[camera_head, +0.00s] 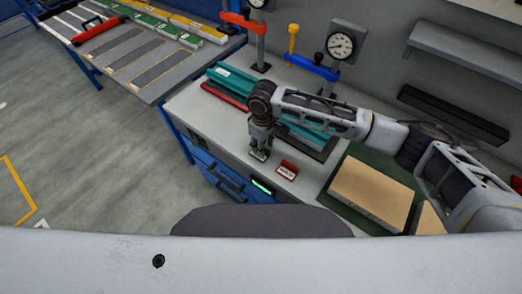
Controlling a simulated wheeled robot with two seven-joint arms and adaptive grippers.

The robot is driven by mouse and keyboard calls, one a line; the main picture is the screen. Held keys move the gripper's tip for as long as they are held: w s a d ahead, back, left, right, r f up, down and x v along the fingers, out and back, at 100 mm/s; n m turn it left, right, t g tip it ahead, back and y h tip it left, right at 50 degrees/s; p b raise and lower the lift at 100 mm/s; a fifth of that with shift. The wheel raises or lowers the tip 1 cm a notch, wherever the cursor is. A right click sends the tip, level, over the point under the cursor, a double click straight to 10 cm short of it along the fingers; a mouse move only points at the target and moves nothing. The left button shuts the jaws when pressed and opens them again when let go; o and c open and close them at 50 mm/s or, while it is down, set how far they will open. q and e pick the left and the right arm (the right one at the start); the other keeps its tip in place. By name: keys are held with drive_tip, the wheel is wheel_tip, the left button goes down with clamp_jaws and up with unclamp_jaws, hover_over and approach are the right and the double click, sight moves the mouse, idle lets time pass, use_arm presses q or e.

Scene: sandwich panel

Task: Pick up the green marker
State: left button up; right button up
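My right arm comes in from the right, and its gripper (259,154) points down at the front left part of the workbench (213,126). The fingers are too small and dark to tell whether they are open or hold something. A small bright green strip (262,187) shows at the bench's front edge, below and apart from the gripper. I cannot tell whether it is the green marker or a light on the bench. No other clear marker shape shows. My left gripper is not in view.
A small red box (287,169) lies just right of the gripper. Teal bars (235,82) lie behind it. A tan panel (371,190) rests on a green mat (345,164) at the right. Pressure gauges (340,45) and clamps stand at the back.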

drive_tip(key=shift+f, duration=0.5)
clamp_jaws()
